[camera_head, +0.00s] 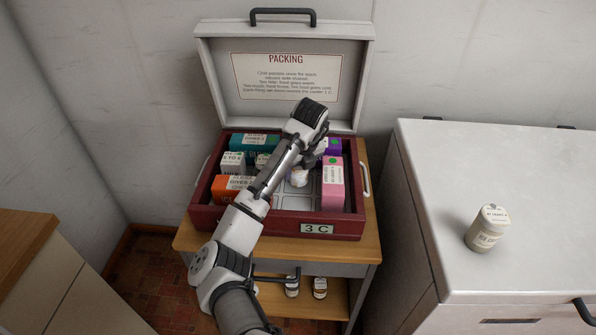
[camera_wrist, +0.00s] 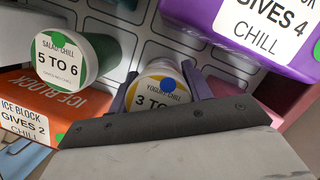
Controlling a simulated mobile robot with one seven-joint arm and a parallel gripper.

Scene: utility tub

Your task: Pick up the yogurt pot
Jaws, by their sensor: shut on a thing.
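The yogurt pot (camera_wrist: 156,92) has a pale lid marked "YOGURT CHILL" and "3 TO", with a blue dot; part of the lid is cut off by my gripper body. My gripper (camera_wrist: 160,82) has one purple-grey finger on each side of the pot and is shut on it. In the head view a small white pot (camera_head: 299,178) shows under my wrist, over the gridded floor of the dark red crate (camera_head: 285,227). Whether it touches the floor I cannot tell.
A green salad pot (camera_wrist: 75,57), an orange ice block (camera_wrist: 40,105) and a purple ice block (camera_wrist: 250,30) stand close around. A pink box (camera_head: 333,185) is at the crate's right. The open lid (camera_head: 285,80) rises behind. A jar (camera_head: 488,229) stands on the right counter.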

